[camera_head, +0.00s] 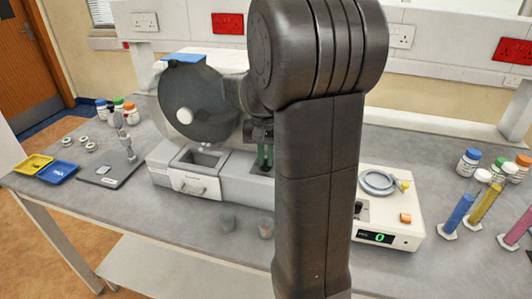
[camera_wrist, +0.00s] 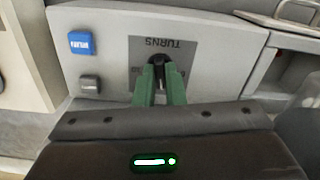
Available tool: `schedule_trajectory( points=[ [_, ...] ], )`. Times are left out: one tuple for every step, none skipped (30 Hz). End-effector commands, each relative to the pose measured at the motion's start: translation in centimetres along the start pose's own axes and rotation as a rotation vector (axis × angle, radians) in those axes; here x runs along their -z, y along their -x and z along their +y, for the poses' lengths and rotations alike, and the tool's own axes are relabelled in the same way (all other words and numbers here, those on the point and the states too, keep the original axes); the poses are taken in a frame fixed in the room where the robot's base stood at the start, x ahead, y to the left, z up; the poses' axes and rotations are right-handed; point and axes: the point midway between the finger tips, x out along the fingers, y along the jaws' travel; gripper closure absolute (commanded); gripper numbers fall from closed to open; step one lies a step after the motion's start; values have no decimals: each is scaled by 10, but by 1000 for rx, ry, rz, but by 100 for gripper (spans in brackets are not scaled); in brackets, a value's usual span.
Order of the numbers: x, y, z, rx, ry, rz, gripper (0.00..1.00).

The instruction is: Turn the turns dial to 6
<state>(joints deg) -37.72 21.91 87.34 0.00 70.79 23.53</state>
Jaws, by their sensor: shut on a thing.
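The tablet drum tester (camera_head: 225,190) stands mid-bench, with a dark round drum (camera_head: 212,95). In the wrist view, its grey front panel (camera_wrist: 105,20) shows a dark plate (camera_wrist: 185,50) lettered TURNS, upside down. The black turns dial (camera_wrist: 158,60) sits on that plate. My gripper (camera_wrist: 160,75) has its green fingers shut on the dial. In the head view my gripper (camera_head: 265,156) is at the tester's front, partly behind my arm. The dial's pointer and most scale marks are hidden, so I cannot read its setting.
A blue button (camera_wrist: 82,43) and a grey button (camera_wrist: 89,84) sit beside the plate. A drawer (camera_head: 190,185) is at the tester's front left. A balance (camera_head: 405,238) reading 0 stands right, partly behind my arm.

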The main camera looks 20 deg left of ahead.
Motion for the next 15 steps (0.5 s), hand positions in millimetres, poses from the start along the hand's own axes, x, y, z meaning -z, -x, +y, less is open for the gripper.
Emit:
schedule_trajectory(
  points=[
    [0,2,0,0,-44,0,100],
    [0,2,0,0,-72,1,100],
    [0,2,0,0,-111,1,100],
    [0,2,-1,0,-139,2,100],
    [0,2,-1,0,-166,2,100],
    [0,2,-1,1,-204,2,100],
    [0,2,-1,1,-230,2,100],
    [0,2,-1,0,-257,2,100],
    [1,2,-1,0,-291,2,100],
    [1,2,-1,0,-316,2,100],
    [1,2,-1,0,-340,2,100],
    [1,2,-2,1,-371,2,100],
    [1,2,-2,1,-394,2,100],
    [1,2,-2,1,-416,2,100],
    [1,2,-2,1,-442,2,100]
  ],
)
